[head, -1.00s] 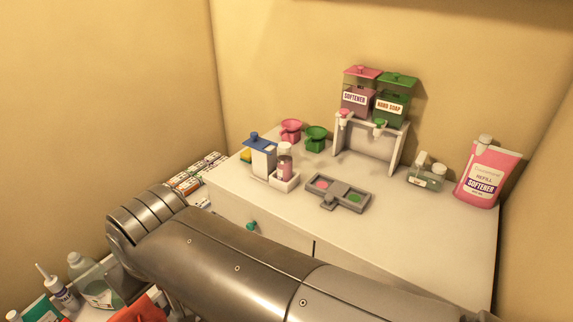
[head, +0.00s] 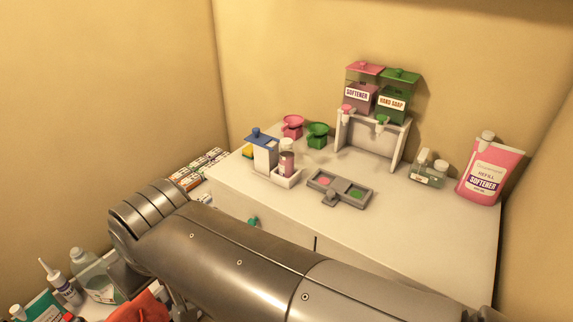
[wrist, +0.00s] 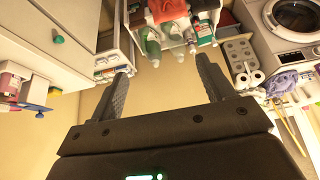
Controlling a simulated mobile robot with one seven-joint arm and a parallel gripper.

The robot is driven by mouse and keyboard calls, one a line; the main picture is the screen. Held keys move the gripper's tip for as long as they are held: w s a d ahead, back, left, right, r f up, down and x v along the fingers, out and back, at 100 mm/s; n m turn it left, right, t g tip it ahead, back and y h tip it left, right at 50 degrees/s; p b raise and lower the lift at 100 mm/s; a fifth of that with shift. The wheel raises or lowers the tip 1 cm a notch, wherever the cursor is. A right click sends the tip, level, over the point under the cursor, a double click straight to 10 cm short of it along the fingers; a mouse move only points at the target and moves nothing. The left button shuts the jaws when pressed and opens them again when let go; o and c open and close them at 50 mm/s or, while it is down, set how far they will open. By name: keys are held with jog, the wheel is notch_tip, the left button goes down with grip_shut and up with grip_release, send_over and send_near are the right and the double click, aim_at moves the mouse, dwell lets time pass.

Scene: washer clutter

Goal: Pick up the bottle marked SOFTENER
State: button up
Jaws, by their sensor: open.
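A pink pouch marked REFILL SOFTENER (head: 489,172) with a pale cap stands at the right end of the white cabinet top. A pink-lidded dispenser marked SOFTENER (head: 359,97) sits on the white stand at the back. A small white-capped bottle with pinkish contents (head: 286,163) stands in a white holder; its label is too small to read. My gripper (wrist: 165,82) is open and empty in the wrist view, its fingers wide apart, away from the cabinet top. In the head view my arm hides the front of the cabinet.
A green-lidded HAND SOAP dispenser (head: 393,103) adjoins the softener dispenser. A grey two-part tray (head: 338,190) and a small clear bottle (head: 428,170) are on the cabinet top. Several bottles stand on a lower surface at left, including a clear jug (head: 97,280). A washer (wrist: 293,20) shows in the wrist view.

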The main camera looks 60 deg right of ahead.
jog(key=shift+w, duration=0.1)
jog(key=w+d+r+g+h, duration=0.1)
jog(key=w+d+r, duration=0.4)
jog(key=w+d, duration=0.45)
jog(key=g, duration=0.1)
send_over(285, 150)
jog(key=s, duration=0.2)
notch_tip(285, 150, down, 6)
jog(key=shift+m+y, duration=0.4)
jog(key=f, duration=0.1)
jog(key=w+d+f, duration=0.1)
jog(key=f, duration=0.3)
jog(key=shift+w+d, duration=0.25)
jog(key=shift+d, duration=0.1)
jog(key=shift+x, duration=2.95)
jog(key=shift+s+a, duration=0.1)
jog(key=shift+s, duration=0.05)
